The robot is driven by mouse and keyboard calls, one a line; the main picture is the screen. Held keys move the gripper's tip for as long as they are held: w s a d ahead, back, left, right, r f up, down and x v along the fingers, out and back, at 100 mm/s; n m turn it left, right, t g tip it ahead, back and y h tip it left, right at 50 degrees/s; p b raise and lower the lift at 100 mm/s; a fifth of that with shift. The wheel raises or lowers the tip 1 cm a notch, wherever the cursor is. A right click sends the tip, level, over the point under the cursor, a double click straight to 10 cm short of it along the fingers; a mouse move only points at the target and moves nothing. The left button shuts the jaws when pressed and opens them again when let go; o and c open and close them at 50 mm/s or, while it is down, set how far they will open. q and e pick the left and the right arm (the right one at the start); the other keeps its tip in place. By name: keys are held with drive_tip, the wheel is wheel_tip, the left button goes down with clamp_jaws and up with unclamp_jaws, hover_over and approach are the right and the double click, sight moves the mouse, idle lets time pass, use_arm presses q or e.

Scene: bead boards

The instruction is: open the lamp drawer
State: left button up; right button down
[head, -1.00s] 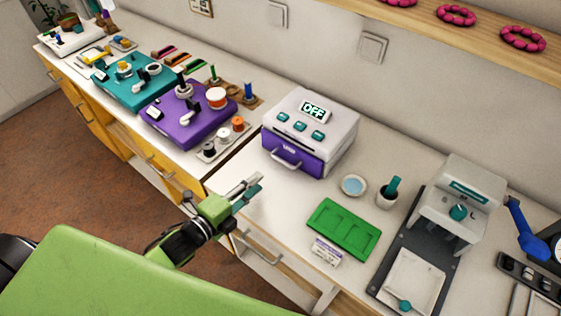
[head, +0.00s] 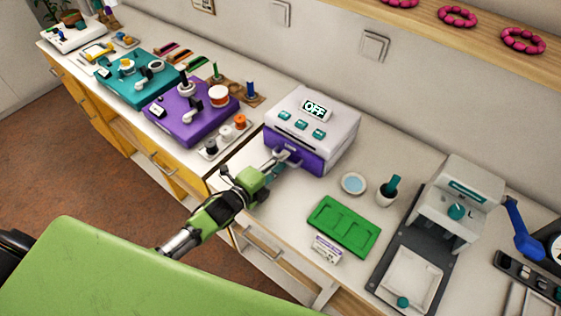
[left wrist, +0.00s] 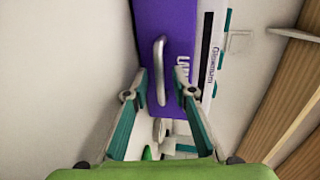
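The lamp (head: 322,112) is a white box with an "OFF" display and teal buttons on top. Its purple drawer (head: 309,161) is at the front and looks shut. The drawer also shows in the left wrist view (left wrist: 178,28), with its grey handle (left wrist: 160,68) upright in that picture. My left gripper (head: 283,158) is at the drawer front in the head view. In the left wrist view its fingers (left wrist: 161,82) are apart, one on each side of the handle's lower part; I cannot tell whether they touch it. My right gripper is not in view.
A purple board (head: 190,122) stands left of the lamp. A small blue dish (head: 354,184), a dark-filled cup (head: 388,193), a green tray (head: 343,226) and a grey press (head: 460,200) stand to the right. The worktop just in front of the lamp is mostly clear.

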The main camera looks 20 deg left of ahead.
use_arm(q)
clamp_jaws()
drive_tip(key=f+p+v, duration=0.1)
drive_tip(key=v, duration=0.3)
drive_tip(key=p+v, duration=0.1)
drive_tip(key=v, duration=0.3)
drive_tip(key=f+p+v, duration=0.1)
drive_tip(key=v, duration=0.3)
drive_tip(key=shift+s+a+f, duration=0.2)
drive_tip(key=shift+s+f, duration=0.05)
drive_tip(key=shift+s, duration=0.4)
unclamp_jaws()
drive_tip(key=v, duration=1.2)
